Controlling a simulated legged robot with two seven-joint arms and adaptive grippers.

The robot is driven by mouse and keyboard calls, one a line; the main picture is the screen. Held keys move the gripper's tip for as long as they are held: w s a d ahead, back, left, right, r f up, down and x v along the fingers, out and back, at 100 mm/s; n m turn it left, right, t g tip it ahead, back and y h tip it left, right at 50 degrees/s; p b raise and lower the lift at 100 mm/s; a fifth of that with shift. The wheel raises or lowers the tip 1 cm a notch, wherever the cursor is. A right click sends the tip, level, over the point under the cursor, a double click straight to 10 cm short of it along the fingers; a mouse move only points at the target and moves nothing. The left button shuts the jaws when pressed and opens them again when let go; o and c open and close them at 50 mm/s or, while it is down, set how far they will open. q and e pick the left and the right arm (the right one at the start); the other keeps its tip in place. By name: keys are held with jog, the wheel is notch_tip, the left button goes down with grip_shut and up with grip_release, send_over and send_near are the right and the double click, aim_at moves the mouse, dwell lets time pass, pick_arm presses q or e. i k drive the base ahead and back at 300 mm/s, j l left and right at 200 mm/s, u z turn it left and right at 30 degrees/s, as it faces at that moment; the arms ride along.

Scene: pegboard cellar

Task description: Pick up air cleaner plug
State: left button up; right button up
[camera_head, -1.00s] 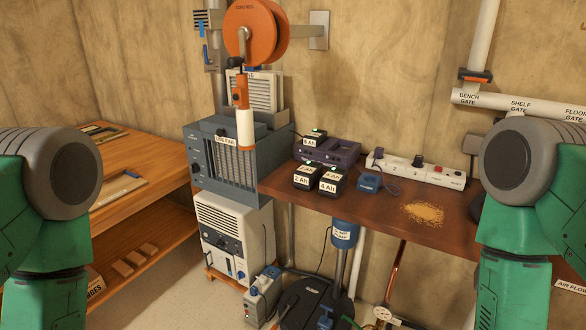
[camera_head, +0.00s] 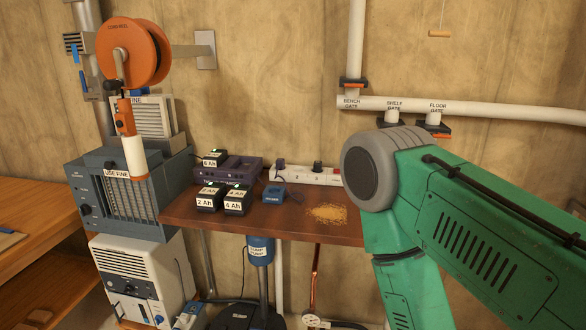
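A white power strip (camera_head: 305,175) lies at the back of the brown bench, against the wall. A dark plug (camera_head: 318,167) stands upright in it, and another plug (camera_head: 281,166) sits near its left end. A cord runs down from the left plug toward a small blue device (camera_head: 274,193). I cannot read which plug belongs to the air cleaner. A large blue-grey box unit (camera_head: 120,195) with a "USE FINE" label stands left of the bench. Neither gripper shows.
Battery packs (camera_head: 236,203) and a purple charger (camera_head: 228,171) crowd the left of the bench (camera_head: 275,224). A sawdust pile (camera_head: 327,213) lies on its right. An orange cord reel (camera_head: 134,52) hangs above the box unit. White pipes with gates run along the wall.

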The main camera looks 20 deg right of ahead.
aim_at(317, 164)
jog(key=z, duration=0.85)
jog(key=j+z, duration=0.2)
jog(key=i+j, duration=0.05)
jog(key=j, duration=0.05)
